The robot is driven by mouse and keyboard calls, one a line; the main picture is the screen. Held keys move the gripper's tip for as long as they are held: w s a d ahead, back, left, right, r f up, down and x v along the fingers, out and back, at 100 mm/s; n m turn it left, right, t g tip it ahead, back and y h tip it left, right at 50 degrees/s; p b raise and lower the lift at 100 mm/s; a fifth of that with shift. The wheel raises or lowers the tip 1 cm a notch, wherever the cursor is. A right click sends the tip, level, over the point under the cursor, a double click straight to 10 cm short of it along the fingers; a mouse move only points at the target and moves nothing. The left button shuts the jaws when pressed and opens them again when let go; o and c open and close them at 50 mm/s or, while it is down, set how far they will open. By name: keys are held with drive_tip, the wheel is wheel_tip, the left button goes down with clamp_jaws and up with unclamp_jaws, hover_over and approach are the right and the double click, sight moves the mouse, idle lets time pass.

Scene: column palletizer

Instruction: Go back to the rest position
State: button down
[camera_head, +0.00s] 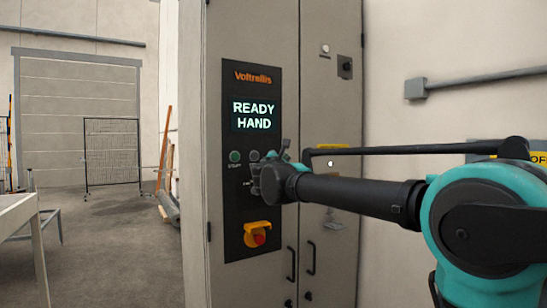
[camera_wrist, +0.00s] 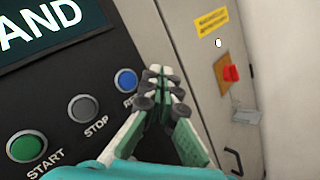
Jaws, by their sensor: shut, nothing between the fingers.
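My gripper (camera_head: 270,172) is in front of the control panel (camera_head: 236,205) on a grey cabinet. In the wrist view my gripper (camera_wrist: 160,80) is shut and empty, its fingertips together just right of the blue button (camera_wrist: 126,80). I cannot tell whether they touch the panel. The grey STOP button (camera_wrist: 83,108) and green START button (camera_wrist: 27,147) are farther left. The display (camera_head: 254,115) reads "READY HAND". In the head view my gripper hides part of the button row.
A red emergency stop (camera_head: 258,238) with a yellow surround is below my gripper. The cabinet door (camera_head: 325,100) has handles. A red switch (camera_wrist: 231,73) is right of the fingers in the wrist view. A table (camera_head: 20,215) stands at left; open floor (camera_head: 115,250) lies between.

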idle(0.4)
drive_tip(key=s+d+f+m+g+h, duration=0.1)
drive_tip(key=s+d+f+m+g, duration=0.3)
drive_tip(key=d+f, duration=0.5)
drive_tip(key=s+d+f+m+g+h, duration=0.15)
drive_tip(key=s+d+f+m, duration=0.4)
drive_tip(key=f, duration=0.65)
drive_tip(key=s+d+f+m+g, duration=0.4)
drive_tip(key=d+f+m, duration=0.3)
drive_tip(key=f, duration=0.4)
drive_tip(key=s+a+f+m+g+y, duration=0.1)
drive_tip(key=s+f+m+g+y, duration=0.4)
drive_tip(key=s+f, duration=1.8)
drive_tip(key=f+m+y, duration=0.1)
drive_tip(key=m, duration=0.4)
drive_tip(key=shift+s+a+f, duration=0.15)
drive_tip(key=shift+a+f, duration=0.1)
drive_tip(key=shift+a, duration=0.15)
drive_tip(key=shift+g, duration=0.25)
